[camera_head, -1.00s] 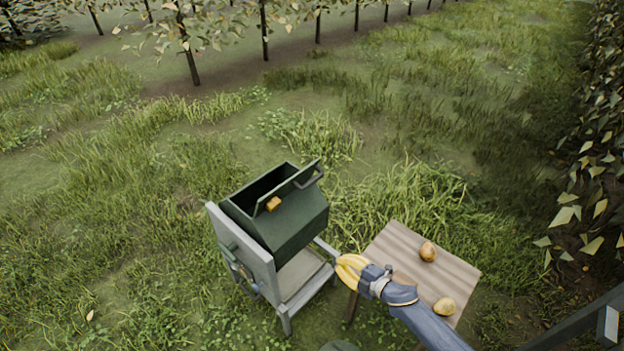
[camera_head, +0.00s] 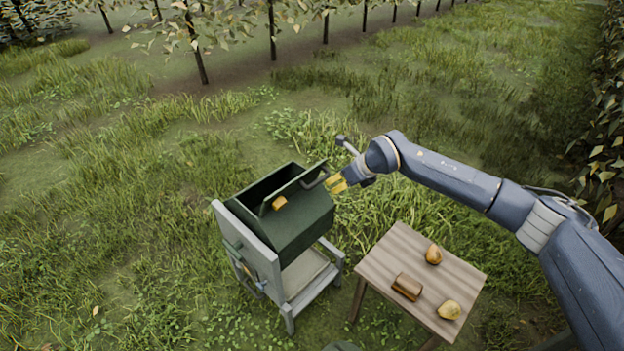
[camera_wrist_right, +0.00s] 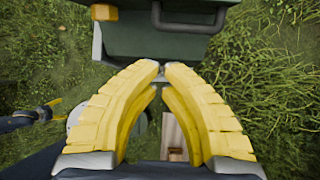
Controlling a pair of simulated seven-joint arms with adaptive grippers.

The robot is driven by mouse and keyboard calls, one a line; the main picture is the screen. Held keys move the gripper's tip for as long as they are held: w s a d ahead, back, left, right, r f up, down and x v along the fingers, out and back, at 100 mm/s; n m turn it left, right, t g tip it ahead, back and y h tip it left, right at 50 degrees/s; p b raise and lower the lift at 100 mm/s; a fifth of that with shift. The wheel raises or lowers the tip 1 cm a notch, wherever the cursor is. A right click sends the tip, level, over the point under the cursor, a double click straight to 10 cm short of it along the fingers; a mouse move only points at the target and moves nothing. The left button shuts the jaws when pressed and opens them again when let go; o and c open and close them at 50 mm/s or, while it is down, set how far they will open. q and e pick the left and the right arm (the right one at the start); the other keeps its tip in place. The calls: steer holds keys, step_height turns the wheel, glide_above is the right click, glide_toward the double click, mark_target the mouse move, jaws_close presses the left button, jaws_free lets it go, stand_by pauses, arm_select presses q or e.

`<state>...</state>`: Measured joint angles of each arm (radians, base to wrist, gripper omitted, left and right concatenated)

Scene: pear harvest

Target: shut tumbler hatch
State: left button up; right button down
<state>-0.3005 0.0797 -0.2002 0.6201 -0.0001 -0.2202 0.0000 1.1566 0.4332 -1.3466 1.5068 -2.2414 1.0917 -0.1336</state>
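The tumbler (camera_head: 300,232) is a dark green drum on a grey frame. Its hatch (camera_head: 296,193) is tilted up and the dark opening shows behind it. The hatch has a dark handle (camera_head: 314,180) and a yellow latch (camera_head: 279,203). My right gripper (camera_head: 333,184), with yellow fingers, is just right of the handle. In the right wrist view the fingertips (camera_wrist_right: 161,68) nearly meet with nothing between them, below the handle (camera_wrist_right: 190,26); contact is unclear. What looks like my left gripper (camera_wrist_right: 52,103) shows small at the left of that view, its opening unclear.
A wooden table (camera_head: 388,252) stands right of the tumbler. It carries two pears (camera_head: 434,254) (camera_head: 449,309) and a brown block (camera_head: 407,287). Grass surrounds them, with trees at the back and a hedge (camera_head: 607,130) at the right.

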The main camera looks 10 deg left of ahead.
mark_target(315, 185)
steer(key=shift+t+h, duration=0.3)
steer(key=shift+h, duration=0.1)
steer(key=w+a+f, duration=0.2)
steer(key=f, duration=0.1)
steer(key=w+a+f, duration=0.3)
steer(key=shift+w+a, duration=0.1)
steer(key=shift+w, duration=0.25)
steer(key=shift+w+a+r, duration=0.45)
steer(key=shift+w+a, duration=0.2)
steer(key=shift+a, duration=0.15)
steer(key=shift+w+d+r, duration=0.1)
